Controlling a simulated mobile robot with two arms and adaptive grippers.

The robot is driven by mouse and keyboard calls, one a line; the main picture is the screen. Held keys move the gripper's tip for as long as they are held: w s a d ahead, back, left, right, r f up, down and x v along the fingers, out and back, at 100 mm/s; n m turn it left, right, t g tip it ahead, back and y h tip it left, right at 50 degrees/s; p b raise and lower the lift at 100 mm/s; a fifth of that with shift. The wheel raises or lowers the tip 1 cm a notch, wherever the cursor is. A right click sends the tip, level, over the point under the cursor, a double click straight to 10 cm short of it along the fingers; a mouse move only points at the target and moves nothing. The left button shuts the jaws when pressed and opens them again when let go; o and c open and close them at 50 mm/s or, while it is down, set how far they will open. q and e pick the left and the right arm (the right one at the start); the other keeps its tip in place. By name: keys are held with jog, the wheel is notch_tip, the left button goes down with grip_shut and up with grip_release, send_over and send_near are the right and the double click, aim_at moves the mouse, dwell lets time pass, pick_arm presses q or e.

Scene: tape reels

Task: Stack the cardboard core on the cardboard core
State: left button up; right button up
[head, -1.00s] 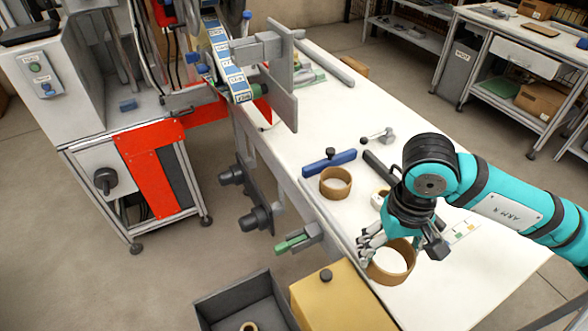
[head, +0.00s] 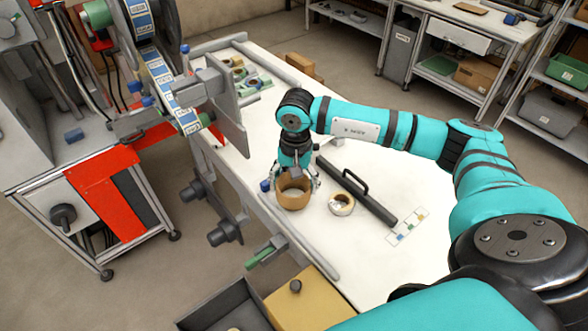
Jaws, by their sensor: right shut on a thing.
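My right gripper (head: 292,184) points down over the white table, its fingers shut on a brown cardboard core (head: 293,181). The other cardboard core (head: 293,203) shows directly below it, in line with it. Together they look like one tall brown cylinder standing upright on the table. The two seem to touch, but the seam is too small to be sure of. The fingers hide parts of the sides of the upper core. My left gripper is out of view.
A pale tape roll (head: 342,204) and a dark bar with a handle (head: 356,192) lie just right of the cores. A colour card (head: 407,227) lies farther right. A grey bin (head: 222,308) and yellow box (head: 312,300) stand at the near edge. The labelling machine (head: 165,75) is left.

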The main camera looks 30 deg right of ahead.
jog(key=w+d+f+p, duration=0.1)
jog(key=w+d+f, duration=0.1)
jog(key=w, duration=0.1)
jog(key=w+d+f+p, duration=0.1)
jog(key=w+f, duration=0.1)
jog(key=shift+w+d+p, duration=0.15)
jog(key=shift+d+p, duration=0.1)
jog(key=shift+p, duration=0.1)
jog(key=shift+f, duration=0.15)
jog(key=shift+f+b, duration=0.55)
jog(key=shift+b, duration=0.25)
jog(key=o, duration=1.1)
jog(key=shift+c, duration=0.2)
